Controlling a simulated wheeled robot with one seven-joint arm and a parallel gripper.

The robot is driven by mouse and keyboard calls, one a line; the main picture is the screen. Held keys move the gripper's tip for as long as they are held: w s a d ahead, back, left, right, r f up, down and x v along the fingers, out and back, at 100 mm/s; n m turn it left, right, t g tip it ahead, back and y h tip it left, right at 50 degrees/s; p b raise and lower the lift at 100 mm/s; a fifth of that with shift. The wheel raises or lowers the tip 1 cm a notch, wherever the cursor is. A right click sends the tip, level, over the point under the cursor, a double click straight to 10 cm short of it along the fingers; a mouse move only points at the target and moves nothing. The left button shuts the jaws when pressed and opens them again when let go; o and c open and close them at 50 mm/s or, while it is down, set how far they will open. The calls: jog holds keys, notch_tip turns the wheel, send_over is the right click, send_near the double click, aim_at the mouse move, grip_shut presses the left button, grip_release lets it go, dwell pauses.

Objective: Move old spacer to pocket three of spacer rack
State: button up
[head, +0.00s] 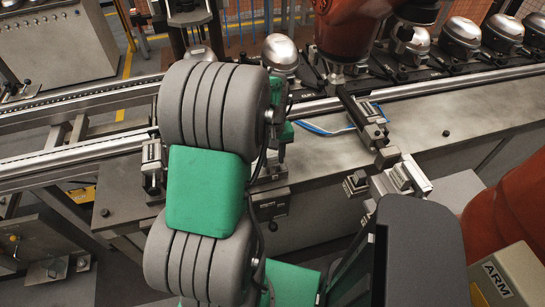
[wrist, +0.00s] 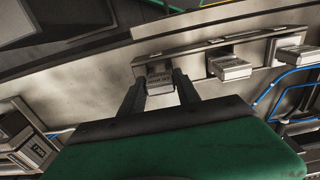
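In the wrist view my gripper (wrist: 160,82) reaches toward a narrow rack (wrist: 205,42), with one dark finger on either side of a small grey, labelled spacer block (wrist: 160,77). The block fills most of the gap between the fingertips. I cannot tell whether the fingers press on it or only flank it. The block sits at the left end of the rack. Two similar blocks, a middle one (wrist: 231,67) and a right one (wrist: 296,56), stick out of the same rack. The labels are too small to read. In the head view my arm hides the gripper.
A blue cable (wrist: 268,92) loops right of the gripper. The head view shows a long steel bench (head: 470,125), a conveyor rail (head: 75,152) behind it and domed compressors (head: 461,33) at the back. An orange robot arm (head: 500,215) stands close on the right.

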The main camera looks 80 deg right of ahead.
jog(key=o, duration=0.4)
jog(key=shift+o, duration=0.2)
jog(key=shift+r, duration=0.1)
notch_tip(320, 180, up, 8)
jog(key=shift+f+b, duration=0.1)
jog(key=shift+b, duration=0.35)
